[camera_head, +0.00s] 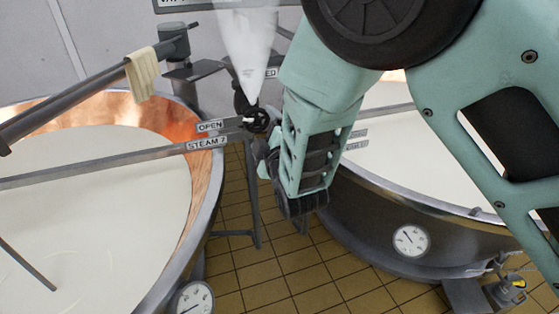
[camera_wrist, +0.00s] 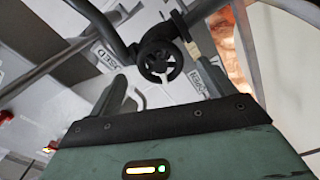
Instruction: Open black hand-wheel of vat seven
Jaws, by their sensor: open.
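The black hand-wheel (camera_head: 257,120) sits on a dark valve between the two vats in the head view, beside plates reading OPEN (camera_head: 209,127) and STEAM 7 (camera_head: 206,143). It shows spoked, nearly face-on, in the wrist view (camera_wrist: 160,64). My gripper (camera_head: 264,158) is just below and right of the wheel in the head view. In the wrist view its two dark fingers (camera_wrist: 162,88) are spread wide, with the wheel beyond and between them. I see no contact. The left copper vat (camera_head: 208,190) holds white liquid. The wheel's turn position cannot be told.
A dark bar with a pale cloth (camera_head: 141,75) crosses the left vat. The right vat (camera_head: 375,225), with a gauge (camera_head: 410,240), stands close beside my arm. Tiled floor (camera_head: 270,265) shows between the vats.

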